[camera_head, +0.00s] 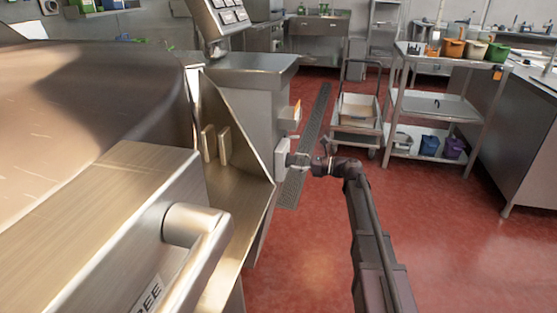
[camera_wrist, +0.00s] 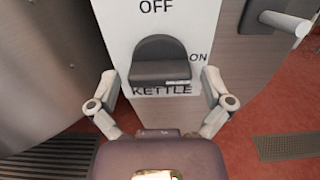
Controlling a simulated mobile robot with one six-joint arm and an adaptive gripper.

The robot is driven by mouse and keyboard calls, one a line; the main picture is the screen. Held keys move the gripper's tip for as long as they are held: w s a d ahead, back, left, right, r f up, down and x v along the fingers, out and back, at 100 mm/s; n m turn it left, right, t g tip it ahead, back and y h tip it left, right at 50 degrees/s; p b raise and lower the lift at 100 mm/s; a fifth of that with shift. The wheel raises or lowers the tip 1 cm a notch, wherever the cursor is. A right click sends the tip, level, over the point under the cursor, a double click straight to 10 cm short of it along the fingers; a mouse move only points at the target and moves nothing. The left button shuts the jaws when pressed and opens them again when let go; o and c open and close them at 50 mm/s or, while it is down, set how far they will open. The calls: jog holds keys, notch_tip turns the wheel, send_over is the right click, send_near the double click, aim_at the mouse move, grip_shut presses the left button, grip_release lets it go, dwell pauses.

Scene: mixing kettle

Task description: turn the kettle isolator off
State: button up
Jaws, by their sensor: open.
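The kettle isolator is a white plate (camera_wrist: 207,18) with OFF printed at the top, ON at the right and KETTLE below. Its dark grey knob (camera_wrist: 160,60) is in the middle, with its bar lying across and a pale mark (camera_wrist: 178,83) toward the ON side. In the head view the isolator box (camera_head: 281,157) sits on the side of a steel cabinet; its knob is hard to make out there. My gripper (camera_wrist: 159,74) is open, one finger on each side of the knob, with visible gaps. It also shows in the head view (camera_head: 300,160), right at the box.
The large steel kettle (camera_head: 90,90) and its housing with a bar handle (camera_head: 200,225) fill the left. A small box with an orange part (camera_head: 292,114) is above the isolator. A trolley (camera_head: 357,112) and shelf rack (camera_head: 440,103) stand behind. Red floor (camera_head: 450,240) is clear at right.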

jog(key=shift+a, duration=0.4)
